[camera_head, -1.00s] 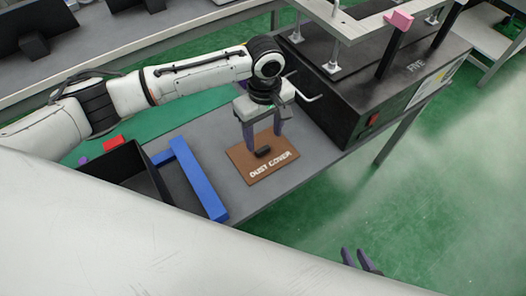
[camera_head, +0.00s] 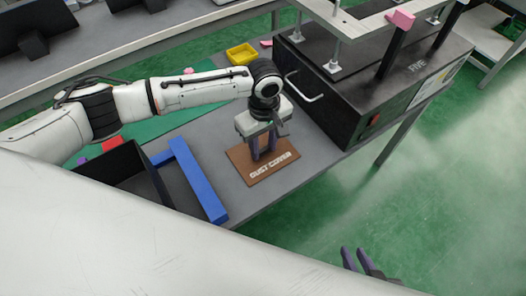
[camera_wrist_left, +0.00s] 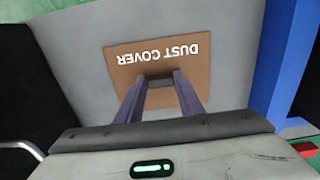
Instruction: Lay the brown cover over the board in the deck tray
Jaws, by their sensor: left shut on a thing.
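The brown cover (camera_head: 280,171), marked "DUST COVER", lies flat on the grey table in the head view. It also shows in the left wrist view (camera_wrist_left: 125,62). My left gripper (camera_head: 263,152) points down over the cover's middle and is shut on its dark handle (camera_wrist_left: 160,83). My right gripper (camera_head: 358,262) shows only by its fingertips at the bottom of the head view, over the floor and away from the table; the fingers stand a little apart. I cannot make out the deck tray or the board for certain.
A blue bar frame (camera_head: 194,178) lies left of the cover, beside a black open bin (camera_head: 118,163). A black machine (camera_head: 345,95) with a metal handle stands close on the right. A yellow tray (camera_head: 241,54) sits behind my left arm. The table's front edge is near the cover.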

